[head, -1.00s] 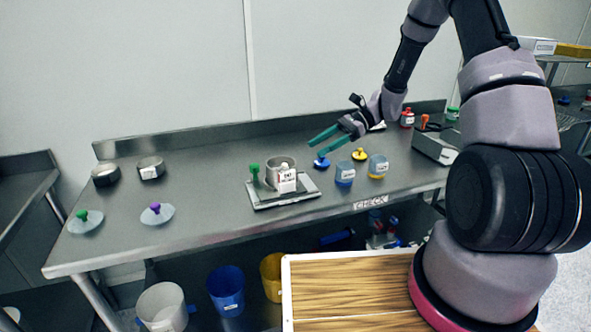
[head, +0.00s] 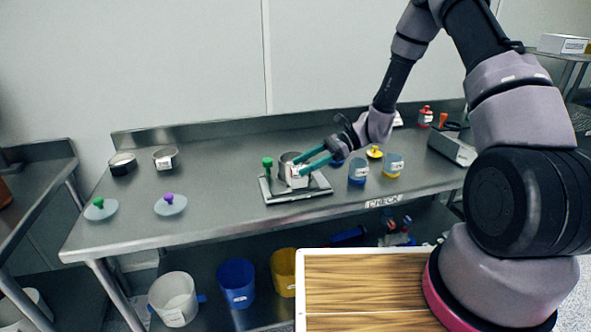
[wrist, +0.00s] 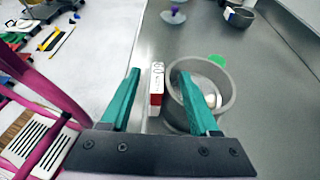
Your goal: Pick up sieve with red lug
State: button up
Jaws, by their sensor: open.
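The sieve (head: 284,177) is a grey open cylinder standing upright on a flat metal stand on the bench. It also shows in the wrist view (wrist: 229,88). Its lug (wrist: 156,103) is a block with a white labelled top and a red lower part on the side of the wall. My gripper (head: 298,165) is open and tilted down at the sieve. In the wrist view its teal fingers (wrist: 157,74) lie either side of the lug and near wall, the right one overlapping the sieve's opening. Whether they touch anything cannot be told.
Blue-based jar (head: 357,172) and yellow-based jar (head: 391,166) stand close on the right. Two round pans (head: 165,158) and two knobbed lids (head: 171,204) lie left, with clear bench between.

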jog(key=shift+s+a+f, duration=0.1)
jog(key=shift+a, duration=0.1)
grip_shut()
